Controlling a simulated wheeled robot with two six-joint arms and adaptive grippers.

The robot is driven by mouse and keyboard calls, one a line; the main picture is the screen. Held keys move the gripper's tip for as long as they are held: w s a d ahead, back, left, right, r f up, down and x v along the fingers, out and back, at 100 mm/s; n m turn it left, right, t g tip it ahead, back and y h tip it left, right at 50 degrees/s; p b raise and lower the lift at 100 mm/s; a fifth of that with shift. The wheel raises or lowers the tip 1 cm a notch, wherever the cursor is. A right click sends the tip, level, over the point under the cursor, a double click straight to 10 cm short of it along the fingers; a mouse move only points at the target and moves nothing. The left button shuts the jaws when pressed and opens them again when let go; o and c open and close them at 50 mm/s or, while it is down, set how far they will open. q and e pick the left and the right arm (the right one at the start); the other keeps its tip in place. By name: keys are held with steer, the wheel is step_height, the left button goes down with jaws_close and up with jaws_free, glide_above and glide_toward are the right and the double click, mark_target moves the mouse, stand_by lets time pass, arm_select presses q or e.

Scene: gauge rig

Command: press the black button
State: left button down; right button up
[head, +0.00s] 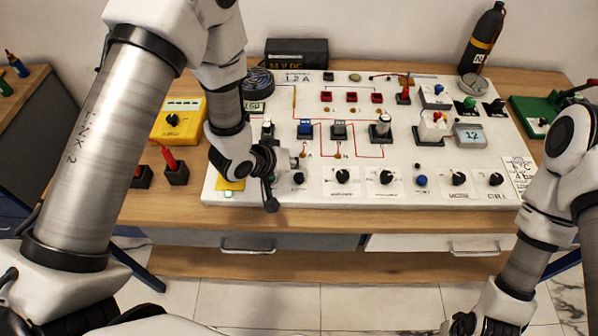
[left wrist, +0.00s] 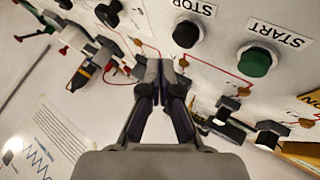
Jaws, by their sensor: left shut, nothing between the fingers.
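The black button (left wrist: 187,33) is round, on a white plate labelled STOP in the left wrist view. It appears as a small dark round cap (head: 298,178) on the white panel in the head view. My left gripper (head: 292,161) is shut and empty, low over the panel just beyond and left of the black button. In the left wrist view its closed fingertips (left wrist: 161,72) are below and left of the button, apart from it. My right gripper (head: 466,323) is only partly in view at the bottom edge, its fingers unclear.
A green START button (left wrist: 257,60) sits beside the black one. A black knob (head: 343,176) is to its right. Red wires, small blocks (head: 305,128) and a red-topped lever (head: 404,90) stand behind on the panel. A yellow meter (head: 178,121) is at left.

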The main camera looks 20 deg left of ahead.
mark_target(296, 177)
arm_select(q)
step_height(296, 177, up, 4)
steer(key=p, duration=0.3)
steer(key=shift+r, duration=0.1)
stand_by(0.6)
